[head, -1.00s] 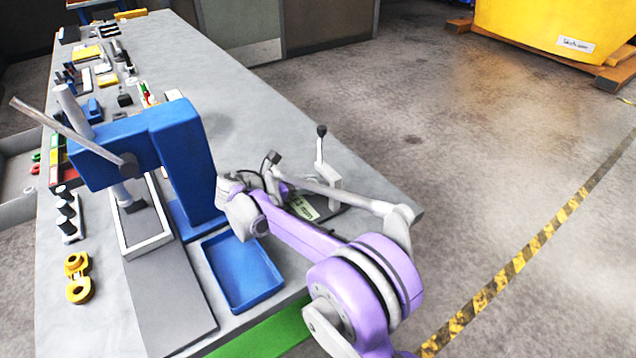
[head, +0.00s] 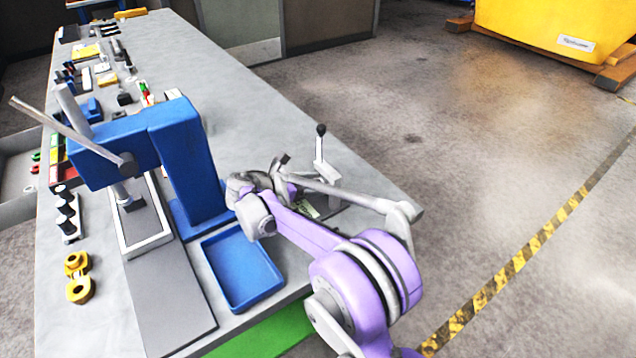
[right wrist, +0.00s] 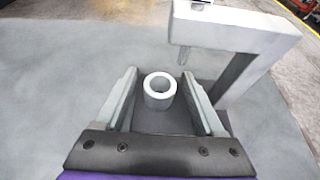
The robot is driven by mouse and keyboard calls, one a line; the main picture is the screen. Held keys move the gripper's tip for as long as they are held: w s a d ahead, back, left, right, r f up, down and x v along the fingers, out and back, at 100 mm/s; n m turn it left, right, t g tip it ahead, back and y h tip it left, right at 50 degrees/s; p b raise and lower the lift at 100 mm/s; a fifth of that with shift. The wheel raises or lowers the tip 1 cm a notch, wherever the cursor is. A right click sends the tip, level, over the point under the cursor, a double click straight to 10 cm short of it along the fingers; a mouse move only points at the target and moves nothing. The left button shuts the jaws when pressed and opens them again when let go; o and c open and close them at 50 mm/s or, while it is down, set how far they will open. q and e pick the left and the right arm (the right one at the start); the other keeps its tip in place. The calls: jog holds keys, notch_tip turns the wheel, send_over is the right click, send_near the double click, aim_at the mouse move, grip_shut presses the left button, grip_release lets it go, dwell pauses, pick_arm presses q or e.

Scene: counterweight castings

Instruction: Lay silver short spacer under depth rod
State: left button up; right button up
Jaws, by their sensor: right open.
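The silver short spacer (right wrist: 160,88), a thick ring with its hole facing up, stands on a dark base plate in the right wrist view. My right gripper (right wrist: 159,77) is open, one finger on each side of it with visible gaps. A grey stand (right wrist: 235,30) rises at the right, and a thin rod, apparently the depth rod (right wrist: 184,54), points down from its arm. The spacer appears nearer the wrist camera than the rod; exact alignment cannot be told. In the head view, my right arm hides the spacer and most of the gripper. The left gripper is not in view.
A black-knobbed lever (head: 320,148) stands near the table's right edge. A blue tray (head: 242,272) and a blue press (head: 185,165) are left of my arm. A yellow part (head: 77,277) lies at the left. Bare tabletop (head: 255,115) extends behind.

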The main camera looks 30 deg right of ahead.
jog(key=v, duration=1.2)
jog(key=shift+r, duration=0.15)
jog(key=shift+s, duration=0.1)
